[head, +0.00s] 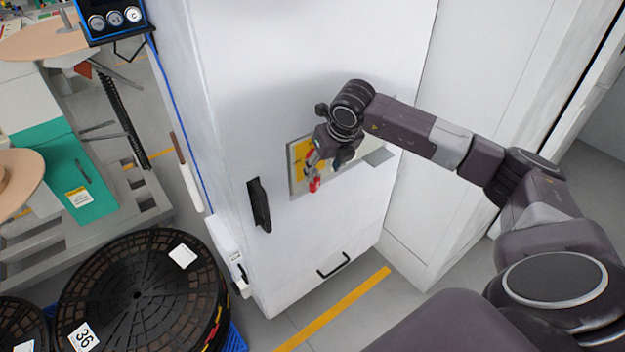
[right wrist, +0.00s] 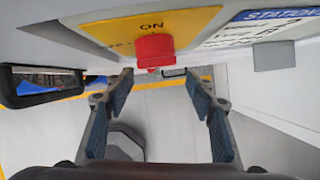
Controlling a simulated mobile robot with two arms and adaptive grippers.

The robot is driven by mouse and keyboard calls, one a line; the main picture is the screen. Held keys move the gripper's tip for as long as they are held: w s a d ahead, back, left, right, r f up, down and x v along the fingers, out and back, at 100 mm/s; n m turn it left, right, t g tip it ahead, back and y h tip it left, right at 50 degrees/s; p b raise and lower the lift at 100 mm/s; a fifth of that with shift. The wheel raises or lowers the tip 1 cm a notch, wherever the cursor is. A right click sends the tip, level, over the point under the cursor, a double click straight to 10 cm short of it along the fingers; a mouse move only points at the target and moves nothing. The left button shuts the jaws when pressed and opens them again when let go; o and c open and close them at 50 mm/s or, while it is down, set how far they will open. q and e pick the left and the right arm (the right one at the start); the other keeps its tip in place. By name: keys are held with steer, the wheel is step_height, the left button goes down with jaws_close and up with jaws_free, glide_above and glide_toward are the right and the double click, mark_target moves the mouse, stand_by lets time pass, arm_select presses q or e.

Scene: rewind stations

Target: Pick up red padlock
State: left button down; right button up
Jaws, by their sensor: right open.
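A small red object (head: 314,184), which looks like the red padlock, is at the panel on the front of the white cabinet. My right gripper (head: 328,160) is close in front of this panel and hides part of it. In the right wrist view a red block (right wrist: 155,50) sits under the word ON on a yellow plate (right wrist: 150,22). I cannot tell whether this block is the padlock or a switch part. The open, empty fingers of my right gripper (right wrist: 158,84) point toward it, one on each side, with no visible contact. My left gripper is not in view.
The white cabinet (head: 300,60) has a black handle (head: 260,204) left of the panel and a lower handle (head: 333,265). Black reels (head: 140,290) are stacked at lower left. A yellow floor line (head: 335,310) runs before the cabinet, with some free floor beside it.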

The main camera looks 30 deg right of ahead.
mark_target(318, 178)
steer(key=x, duration=0.1)
steer(key=p+x, duration=0.1)
steer(key=x, duration=0.2)
steer(key=shift+w+a+f+p, duration=0.1)
steer(key=shift+a+f+p, duration=0.1)
steer(key=shift+a+p, duration=0.1)
steer(key=shift+w+f, duration=0.2)
steer(key=shift+f, duration=0.3)
steer(key=shift+r, duration=0.1)
steer(key=c, duration=1.3)
